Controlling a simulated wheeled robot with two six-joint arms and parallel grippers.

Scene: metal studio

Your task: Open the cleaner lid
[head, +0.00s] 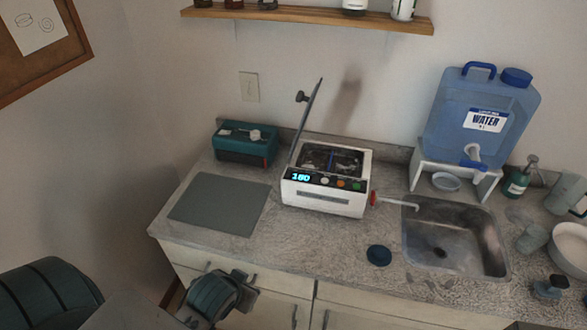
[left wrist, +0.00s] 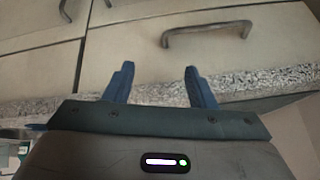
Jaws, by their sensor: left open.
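The cleaner (head: 325,192) is a white box on the counter with a lit display, coloured buttons and a dark open basin on top. Its lid (head: 308,118) stands raised at the basin's left side, seen nearly edge-on, with a dark knob (head: 300,97) facing left. My left gripper (head: 243,292) is low in front of the cabinets, well away from the lid. In the left wrist view its two blue fingers (left wrist: 160,85) are apart with nothing between them. My right gripper is in neither view.
A grey mat (head: 220,203) and a teal box (head: 245,145) lie left of the cleaner. A sink (head: 455,240), a water jug (head: 481,118) and a dark round lid (head: 379,255) are to the right. Cabinet handles (left wrist: 207,27) face my left gripper.

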